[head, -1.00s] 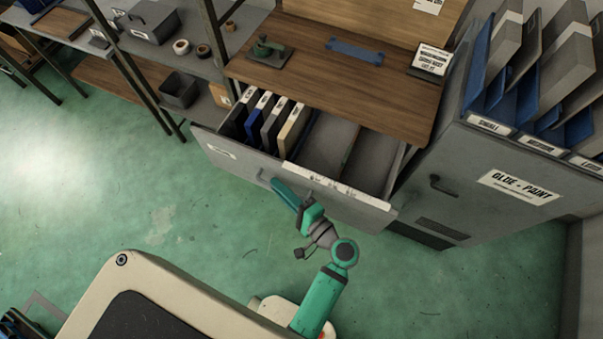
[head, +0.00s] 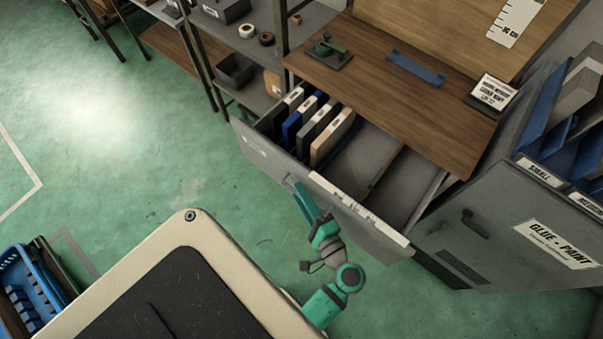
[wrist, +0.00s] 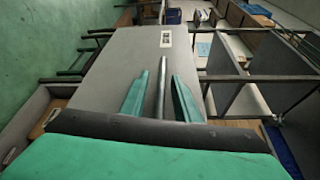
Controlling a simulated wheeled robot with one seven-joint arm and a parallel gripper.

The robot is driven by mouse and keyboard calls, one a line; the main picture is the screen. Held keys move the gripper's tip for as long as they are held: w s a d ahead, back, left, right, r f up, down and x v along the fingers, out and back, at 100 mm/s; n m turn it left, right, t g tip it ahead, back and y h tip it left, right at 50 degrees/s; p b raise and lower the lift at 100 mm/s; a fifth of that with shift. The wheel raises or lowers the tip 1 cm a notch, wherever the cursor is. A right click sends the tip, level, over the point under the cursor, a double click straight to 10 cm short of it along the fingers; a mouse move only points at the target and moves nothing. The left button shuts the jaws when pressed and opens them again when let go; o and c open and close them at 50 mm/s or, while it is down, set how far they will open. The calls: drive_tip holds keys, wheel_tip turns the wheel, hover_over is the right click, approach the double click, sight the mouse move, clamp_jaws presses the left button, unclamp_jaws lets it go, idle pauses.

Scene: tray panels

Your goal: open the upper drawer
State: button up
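The upper drawer (head: 268,162) under the wooden bench top is pulled well out. It holds several upright binders (head: 318,128) at its left and has bare compartments at its right. Its grey front also fills the middle of the wrist view (wrist: 130,60). My gripper (head: 301,190) is at the bar handle on that front. In the wrist view, my gripper's two fingers (wrist: 160,95) lie either side of the handle (wrist: 161,85), with visible gaps, so it is open around the bar. The handle is mostly hidden in the head view.
The bench top (head: 400,100) carries a green tool, a blue bracket and a sign. Shelves (head: 225,35) stand at left. A blue crate (head: 28,285) is at lower left. Green floor (head: 130,170) is clear at left.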

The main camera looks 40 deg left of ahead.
drive_tip(key=shift+r, duration=0.1)
drive_tip(key=f+v, duration=0.1)
drive_tip(key=v, duration=1)
drive_tip(key=shift+r, duration=0.4)
drive_tip(key=shift+a, duration=0.15)
drive_tip(key=shift+w, duration=0.1)
